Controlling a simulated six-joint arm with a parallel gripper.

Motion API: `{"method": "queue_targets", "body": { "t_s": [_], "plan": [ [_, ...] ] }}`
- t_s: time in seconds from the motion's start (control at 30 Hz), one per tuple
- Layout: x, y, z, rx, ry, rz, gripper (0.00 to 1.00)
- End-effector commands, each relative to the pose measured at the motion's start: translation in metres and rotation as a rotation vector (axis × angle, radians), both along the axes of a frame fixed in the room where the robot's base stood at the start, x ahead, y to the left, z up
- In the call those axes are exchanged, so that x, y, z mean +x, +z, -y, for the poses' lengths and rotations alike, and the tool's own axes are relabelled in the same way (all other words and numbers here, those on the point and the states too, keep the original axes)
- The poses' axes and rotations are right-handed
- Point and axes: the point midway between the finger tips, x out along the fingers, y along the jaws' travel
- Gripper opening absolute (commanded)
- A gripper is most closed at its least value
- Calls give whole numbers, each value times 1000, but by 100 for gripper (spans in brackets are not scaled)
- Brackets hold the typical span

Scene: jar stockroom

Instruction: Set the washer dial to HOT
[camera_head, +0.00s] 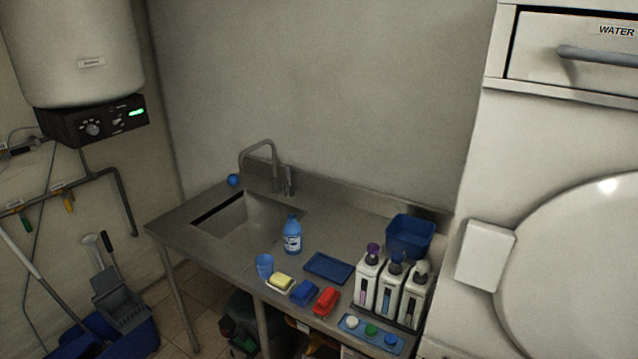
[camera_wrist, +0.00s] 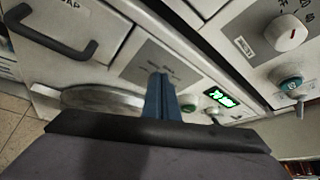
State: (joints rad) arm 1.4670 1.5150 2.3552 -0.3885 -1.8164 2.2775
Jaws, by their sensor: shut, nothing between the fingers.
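In the wrist view, a white round dial (camera_wrist: 287,32) with dark marks around it is on a white appliance front at the upper right. The washer (camera_head: 545,120) is at the right of the head view; no dial shows there. My gripper is not in that view.
A drawer handle (camera_wrist: 50,35) is at the wrist view's left. In the head view, a steel sink counter (camera_head: 230,250) holds a blue bottle (camera_head: 292,235), sponges and pump bottles. A boiler (camera_head: 75,50) with its own knob (camera_head: 93,128) hangs at the left.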

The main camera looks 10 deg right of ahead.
Motion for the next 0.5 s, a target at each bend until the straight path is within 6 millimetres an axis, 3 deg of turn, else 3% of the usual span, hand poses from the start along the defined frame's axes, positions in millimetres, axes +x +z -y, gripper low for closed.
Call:
{"method": "queue_targets", "body": {
  "t_s": [0.5],
  "plan": [
    [-36,0,-34,2,-7,1,0]
  ]
}}
